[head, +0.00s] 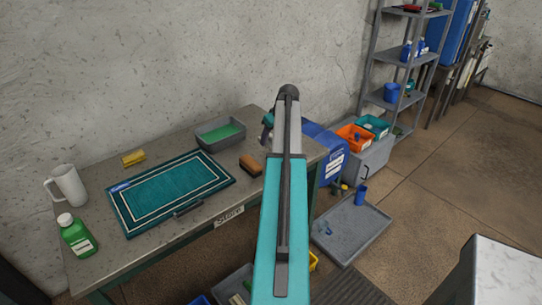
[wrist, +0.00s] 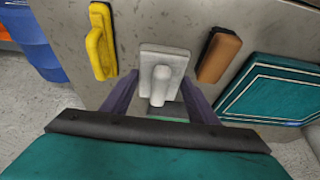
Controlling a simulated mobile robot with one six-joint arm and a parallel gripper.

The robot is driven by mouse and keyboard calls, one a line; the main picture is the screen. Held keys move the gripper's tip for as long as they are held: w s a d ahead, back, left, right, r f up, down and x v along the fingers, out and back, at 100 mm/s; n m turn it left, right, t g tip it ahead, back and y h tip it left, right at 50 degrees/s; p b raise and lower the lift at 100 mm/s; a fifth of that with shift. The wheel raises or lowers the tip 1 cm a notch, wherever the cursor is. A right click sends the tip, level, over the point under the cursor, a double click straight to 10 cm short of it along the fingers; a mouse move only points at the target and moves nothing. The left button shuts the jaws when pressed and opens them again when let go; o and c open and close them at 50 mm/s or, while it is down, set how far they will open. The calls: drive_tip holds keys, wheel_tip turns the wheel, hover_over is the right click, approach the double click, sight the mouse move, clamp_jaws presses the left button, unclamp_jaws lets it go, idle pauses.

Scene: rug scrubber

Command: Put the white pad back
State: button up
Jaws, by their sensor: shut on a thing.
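The white pad (wrist: 165,58) has a flat pale base and a rounded grip. In the wrist view it is between the purple fingers of my gripper (wrist: 160,86), which is shut on it. The grey bench top (wrist: 145,16) is behind the pad; I cannot tell whether the pad touches it. A yellow-handled tool (wrist: 102,42) lies to the left of the pad and a brown brush (wrist: 219,55) to its right. In the head view my arm hides the gripper and the pad.
The teal rug (head: 172,191) lies on the workbench (head: 135,252), with a white jug (head: 68,185) and a green bottle (head: 77,235) at its left. A grey tray with green contents (head: 220,133) and a yellow block (head: 134,157) are behind it. A blue bin (head: 325,147) stands beyond the bench's right end.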

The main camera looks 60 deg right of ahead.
drive_tip(key=shift+f+p, duration=0.7)
drive_tip(key=shift+f, duration=1.75)
drive_tip(key=shift+f+p, duration=0.7)
drive_tip(key=shift+f, duration=1.2)
drive_tip(key=shift+f, duration=0.15)
drive_tip(key=o, duration=1.2)
drive_tip(key=shift+r, duration=0.25)
drive_tip(key=shift+b+v, duration=1.75)
drive_tip(key=shift+v, duration=4.15)
